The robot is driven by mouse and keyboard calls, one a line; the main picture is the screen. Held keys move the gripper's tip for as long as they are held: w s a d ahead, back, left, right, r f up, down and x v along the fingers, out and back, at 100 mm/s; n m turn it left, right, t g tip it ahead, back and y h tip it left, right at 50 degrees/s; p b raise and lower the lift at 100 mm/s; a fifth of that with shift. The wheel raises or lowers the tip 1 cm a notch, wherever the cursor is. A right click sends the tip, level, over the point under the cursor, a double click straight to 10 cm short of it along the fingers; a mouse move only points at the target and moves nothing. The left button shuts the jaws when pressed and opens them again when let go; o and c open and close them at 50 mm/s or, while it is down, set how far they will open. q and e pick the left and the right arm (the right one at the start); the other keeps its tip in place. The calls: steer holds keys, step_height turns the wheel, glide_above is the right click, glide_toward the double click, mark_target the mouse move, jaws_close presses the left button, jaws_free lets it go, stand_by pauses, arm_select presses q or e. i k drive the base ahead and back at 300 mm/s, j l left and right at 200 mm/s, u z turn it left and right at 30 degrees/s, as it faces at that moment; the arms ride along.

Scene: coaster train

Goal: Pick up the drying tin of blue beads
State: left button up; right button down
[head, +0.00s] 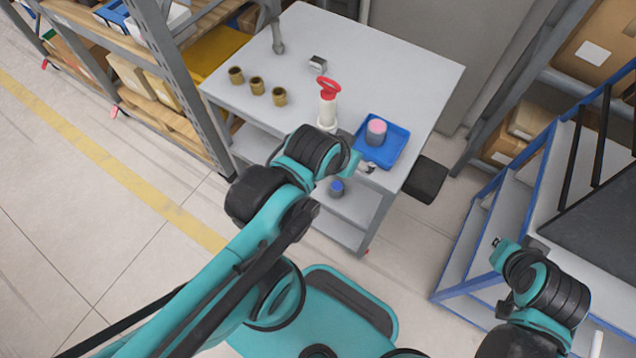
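A small dark grey tin with blue contents (337,188) stands on the lower shelf of the grey workbench (345,62). A similar grey tin with pink contents (376,131) stands in a blue tray (397,151) on the bench top. My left gripper (367,168) is at the bench's front edge, in front of the tray and, in the picture, up and right of the blue-topped tin. Its fingers are too small to tell whether they are open. My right gripper (497,242) is at the right, away from the bench, beside the blue-framed steps; its fingers are unclear.
Several brass-coloured cylinders (257,86) and a small metal block (318,65) are further back. Blue-framed steps (478,232) are at the right, shelving (190,85) at the left. The left floor is clear.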

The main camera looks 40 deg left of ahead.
mark_target(337, 186)
steer(key=u, duration=1)
steer(key=k+l+u, duration=0.25)
steer(key=k+l, duration=0.1)
steer(key=l, duration=0.05)
